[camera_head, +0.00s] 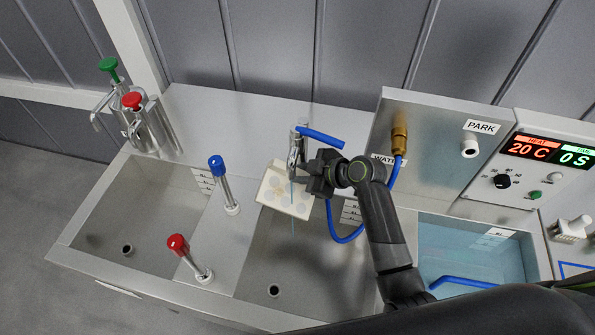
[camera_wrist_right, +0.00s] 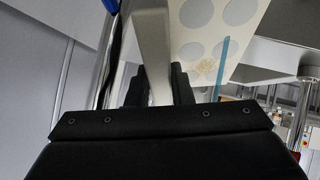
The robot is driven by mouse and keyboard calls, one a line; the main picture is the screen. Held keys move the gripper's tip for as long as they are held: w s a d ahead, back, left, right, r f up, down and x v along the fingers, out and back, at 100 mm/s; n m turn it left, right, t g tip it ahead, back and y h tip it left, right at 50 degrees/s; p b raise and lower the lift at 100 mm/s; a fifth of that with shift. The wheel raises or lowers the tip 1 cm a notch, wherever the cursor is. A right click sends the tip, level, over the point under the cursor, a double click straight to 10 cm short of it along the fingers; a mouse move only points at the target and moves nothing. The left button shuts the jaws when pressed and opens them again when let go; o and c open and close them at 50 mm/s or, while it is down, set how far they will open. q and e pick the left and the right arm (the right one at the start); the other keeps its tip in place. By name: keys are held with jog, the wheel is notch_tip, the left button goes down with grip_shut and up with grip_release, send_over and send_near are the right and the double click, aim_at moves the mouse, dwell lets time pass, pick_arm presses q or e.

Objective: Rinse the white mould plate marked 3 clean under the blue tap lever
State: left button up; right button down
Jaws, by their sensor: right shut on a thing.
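The white mould plate (camera_head: 284,198) is under the tap, over the right sink basin. My right gripper (camera_head: 312,178) is shut on its right edge side; the grip itself is partly hidden. The tap's blue lever (camera_head: 321,137) sticks out to the right above the gripper. A thin blue stream (camera_head: 293,222) runs down at the plate and into the basin. In the right wrist view the plate (camera_wrist_right: 212,18) shows round grey recesses and a beige residue patch (camera_wrist_right: 205,69) beside the stream. I cannot read a number on it. My left gripper is out of view.
Blue-topped (camera_head: 216,163) and red-topped (camera_head: 177,243) posts stand between the left basin (camera_head: 100,215) and the right basin (camera_head: 268,262). Pump canisters (camera_head: 148,124) stand at the back left. A blue hose (camera_head: 345,239) hangs beside my arm. A water bath (camera_head: 470,250) lies right.

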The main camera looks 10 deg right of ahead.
jog(key=shift+s+d, duration=0.25)
jog(key=shift+d, duration=0.55)
jog(key=shift+s+d, duration=0.2)
jog(key=shift+d, duration=0.55)
jog(key=shift+s+d, duration=0.25)
jog(key=shift+d, duration=0.55)
jog(key=shift+s, duration=0.2)
dwell(0.9)
jog(key=shift+s+a+p, duration=0.25)
jog(key=shift+s+a, duration=0.1)
jog(key=shift+s, duration=0.25)
jog(key=shift+s+a+p, duration=0.25)
jog(key=shift+s+a, duration=0.05)
jog(key=shift+s, duration=0.25)
jog(key=shift+w+a, duration=0.2)
jog(key=shift+w, duration=0.05)
dwell(1.3)
jog(key=shift+w+a+b, duration=0.4)
jog(key=shift+w+a, duration=0.55)
jog(key=shift+a, duration=0.15)
dwell(0.7)
